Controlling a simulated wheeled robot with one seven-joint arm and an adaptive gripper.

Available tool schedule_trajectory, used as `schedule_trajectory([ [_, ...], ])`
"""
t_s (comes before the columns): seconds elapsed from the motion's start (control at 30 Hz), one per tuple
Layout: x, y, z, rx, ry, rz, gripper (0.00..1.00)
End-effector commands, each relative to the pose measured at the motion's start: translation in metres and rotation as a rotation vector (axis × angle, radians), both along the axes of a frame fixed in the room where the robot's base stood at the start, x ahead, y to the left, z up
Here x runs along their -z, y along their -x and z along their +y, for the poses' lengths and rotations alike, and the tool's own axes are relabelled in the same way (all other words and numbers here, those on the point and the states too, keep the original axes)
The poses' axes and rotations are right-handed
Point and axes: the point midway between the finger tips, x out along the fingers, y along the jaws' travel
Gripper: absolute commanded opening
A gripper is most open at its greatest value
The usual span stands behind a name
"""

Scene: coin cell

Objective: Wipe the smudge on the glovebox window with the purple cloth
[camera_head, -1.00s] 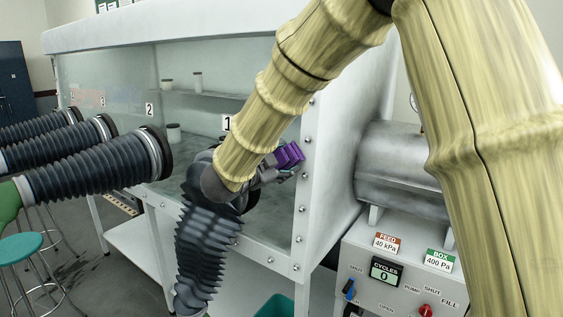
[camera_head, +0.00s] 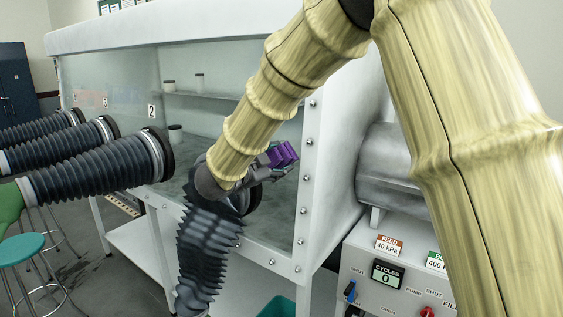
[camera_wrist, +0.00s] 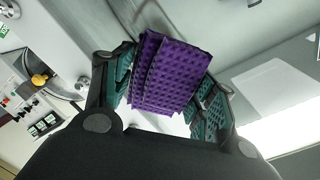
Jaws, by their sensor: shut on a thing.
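My gripper (camera_head: 268,164) is in front of the right part of the glovebox window (camera_head: 225,115), near the bolted right frame. It is shut on the purple cloth (camera_head: 284,153), a thick folded pad with a dimpled surface. In the wrist view the cloth (camera_wrist: 172,72) sits between the two teal-padded fingers. I cannot tell whether the cloth touches the glass. I cannot make out a clear smudge on the window; my arm covers part of the pane.
Black ribbed glove sleeves (camera_head: 95,175) stick out at the left, and another sleeve (camera_head: 207,245) hangs below my gripper. A control panel (camera_head: 390,285) and grey cylinder (camera_head: 385,175) stand to the right. A teal stool (camera_head: 20,248) is at the lower left.

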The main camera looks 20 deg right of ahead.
Motion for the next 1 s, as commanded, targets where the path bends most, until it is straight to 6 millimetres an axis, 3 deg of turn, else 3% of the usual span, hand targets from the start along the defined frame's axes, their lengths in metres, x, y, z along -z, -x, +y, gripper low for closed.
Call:
schedule_trajectory([
  [1.0, 0.003, -0.037, 0.026, -0.001, -0.001, 0.000, 0.38],
])
